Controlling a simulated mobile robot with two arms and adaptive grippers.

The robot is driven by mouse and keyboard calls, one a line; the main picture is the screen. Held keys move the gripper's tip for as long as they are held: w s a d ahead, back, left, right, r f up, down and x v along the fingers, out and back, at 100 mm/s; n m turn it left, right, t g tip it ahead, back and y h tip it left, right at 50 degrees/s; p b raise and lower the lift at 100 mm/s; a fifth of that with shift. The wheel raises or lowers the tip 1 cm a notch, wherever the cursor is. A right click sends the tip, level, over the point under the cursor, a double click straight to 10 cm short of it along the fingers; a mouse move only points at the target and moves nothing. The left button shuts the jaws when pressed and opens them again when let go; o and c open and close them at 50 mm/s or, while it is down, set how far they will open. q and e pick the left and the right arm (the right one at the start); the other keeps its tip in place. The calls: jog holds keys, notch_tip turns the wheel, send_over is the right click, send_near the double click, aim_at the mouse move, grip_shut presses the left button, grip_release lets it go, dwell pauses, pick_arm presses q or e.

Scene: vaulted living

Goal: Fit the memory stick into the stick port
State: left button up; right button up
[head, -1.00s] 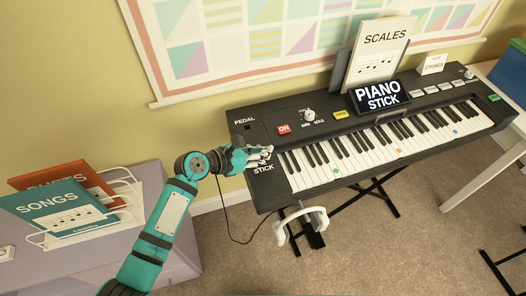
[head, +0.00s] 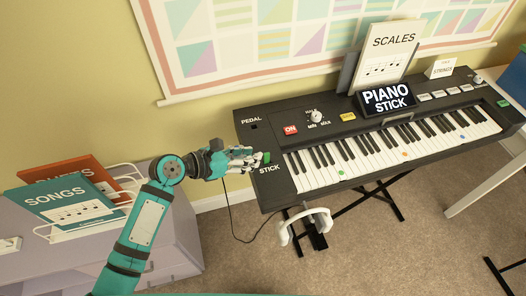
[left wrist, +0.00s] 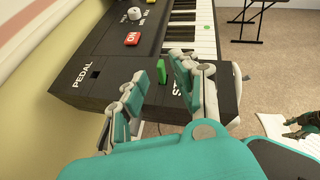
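The green memory stick (left wrist: 161,70) stands upright at the left end of the black keyboard, beside the STICK label, and seems seated in the stick port there. The port itself is hidden under it. In the head view the stick (head: 266,157) shows just past my left fingertips.
The keyboard's display (head: 388,99) reads PIANO STICK. A red ON button (head: 290,130) and a PEDAL socket (head: 254,127) are on its left panel. White headphones (head: 306,224) hang at its front. A cabinet with songbooks (head: 75,206) stands at the left.

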pick_arm(q)
jog(key=shift+v, duration=2.4)
pick_arm(e)
jog(key=shift+d, duration=0.3)
pick_arm(q)
jog(key=shift+f, duration=0.1)
jog(key=s+a+f+m+y, duration=0.2)
jog(key=s+a+f+m, duration=0.1)
jog(key=f, duration=0.8)
jog(key=s+a+f+m+g+y, duration=0.1)
jog(key=s+a+f+m+y, duration=0.2)
jog(key=f, duration=0.7)
jog(key=s+a+f+m+y, duration=0.2)
jog(key=a+f+m, duration=0.2)
jog(key=f, duration=0.7)
jog(key=s+a+f+m+g+y, duration=0.1)
jog(key=s+f+m, duration=0.5)
jog(key=s, duration=0.4)
jog(key=s+a+f+m+g+y, duration=0.1)
jog(key=s+f+m, duration=0.4)
jog(key=s, duration=0.6)
jog(key=s+a+f+m+g+y, duration=0.2)
jog(key=s+f+m, duration=0.4)
jog(key=s, duration=0.5)
jog(key=shift+a+f+m+g, duration=0.4)
jog(key=shift+m, duration=0.5)
pick_arm(e)
jog(key=shift+a, duration=0.2)
jog(key=shift+d, duration=0.2)
